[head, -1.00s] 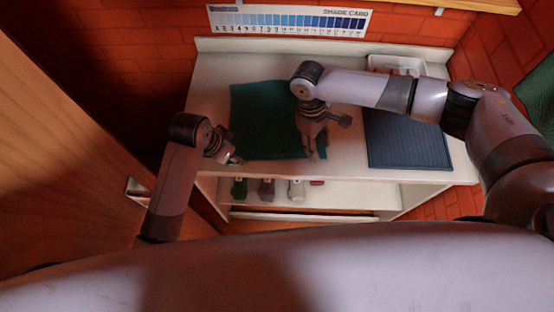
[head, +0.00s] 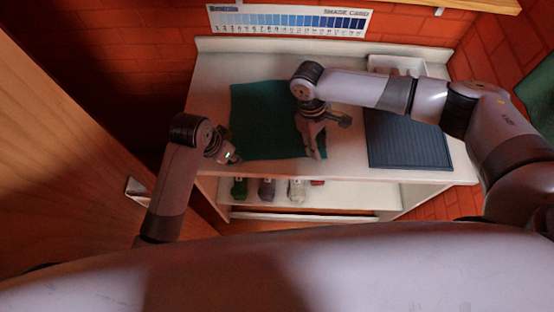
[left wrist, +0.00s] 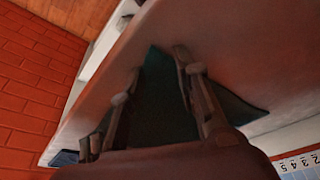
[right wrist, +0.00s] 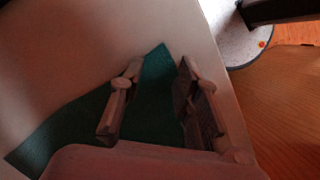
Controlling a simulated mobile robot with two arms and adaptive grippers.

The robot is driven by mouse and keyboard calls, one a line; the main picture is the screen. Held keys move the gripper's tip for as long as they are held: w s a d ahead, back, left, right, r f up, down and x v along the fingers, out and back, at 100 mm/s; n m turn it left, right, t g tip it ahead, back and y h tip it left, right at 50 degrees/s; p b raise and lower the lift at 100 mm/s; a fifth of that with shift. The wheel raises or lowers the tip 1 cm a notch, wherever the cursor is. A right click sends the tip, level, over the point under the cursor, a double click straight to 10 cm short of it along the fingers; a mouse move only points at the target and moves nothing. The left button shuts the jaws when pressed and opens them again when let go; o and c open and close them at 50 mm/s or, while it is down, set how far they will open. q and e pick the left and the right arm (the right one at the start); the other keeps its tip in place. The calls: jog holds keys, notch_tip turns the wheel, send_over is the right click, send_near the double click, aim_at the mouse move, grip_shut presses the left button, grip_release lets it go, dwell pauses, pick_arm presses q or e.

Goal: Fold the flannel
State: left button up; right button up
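The teal flannel (head: 262,115) lies spread out flat on the pale worktop, left of centre. My right gripper (head: 314,152) points down at its near right corner. In the right wrist view the fingers are apart, with a corner of the flannel (right wrist: 152,105) showing between them. My left gripper (head: 234,158) is at the near left corner. In the left wrist view its fingers are apart too, with the flannel (left wrist: 160,95) between and beyond them. My right arm hides part of the flannel's right side. Contact between fingertips and cloth cannot be told.
A dark ribbed mat (head: 408,141) lies right of the flannel, with a white tray (head: 396,65) behind it. A shade card (head: 290,20) is on the brick wall. Several bottles (head: 267,188) stand on the shelf below. A wooden door (head: 70,170) is at the left.

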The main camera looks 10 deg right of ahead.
pick_arm(q)
jog(key=shift+f, duration=0.2)
grip_shut()
pick_arm(e)
jog(key=shift+s+d+f, duration=0.1)
jog(key=shift+d+f, duration=0.05)
jog(key=shift+f, duration=0.1)
grip_shut()
dwell(0.6)
jog(key=shift+r, duration=0.1)
